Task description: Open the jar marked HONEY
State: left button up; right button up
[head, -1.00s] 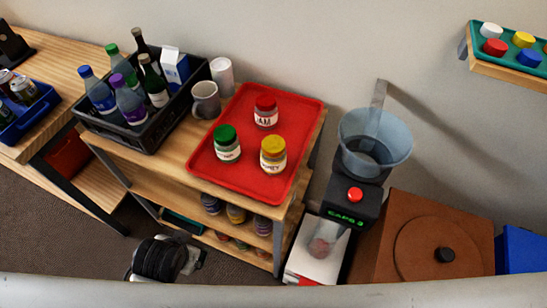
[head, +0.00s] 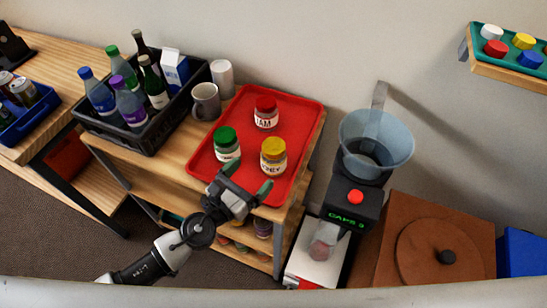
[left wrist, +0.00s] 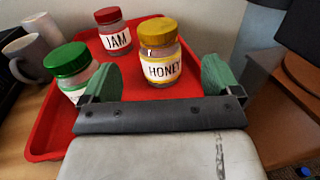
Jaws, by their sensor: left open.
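The honey jar (head: 273,156) stands upright on the red tray (head: 290,108), with its yellow lid on. In the left wrist view the jar (left wrist: 160,62) shows its HONEY label, facing the camera. My left gripper (head: 246,182) is open and empty at the tray's front edge, just in front of the honey jar and apart from it. In the left wrist view its green fingertips (left wrist: 158,78) stand to either side of the jar's front. The right gripper is not in view.
A green-lidded jar (head: 227,143) stands close to the left finger. A red-lidded JAM jar (head: 266,113) stands behind. Mugs (head: 206,101) and a black crate (head: 152,143) of bottles are left of the tray. A dispenser (head: 352,200) stands at right.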

aim_at(268, 155)
pick_arm(q)
jog(key=x, duration=1)
jog(key=shift+w+p, duration=0.2)
jog(key=shift+p, duration=0.2)
jog(key=c, duration=1.1)
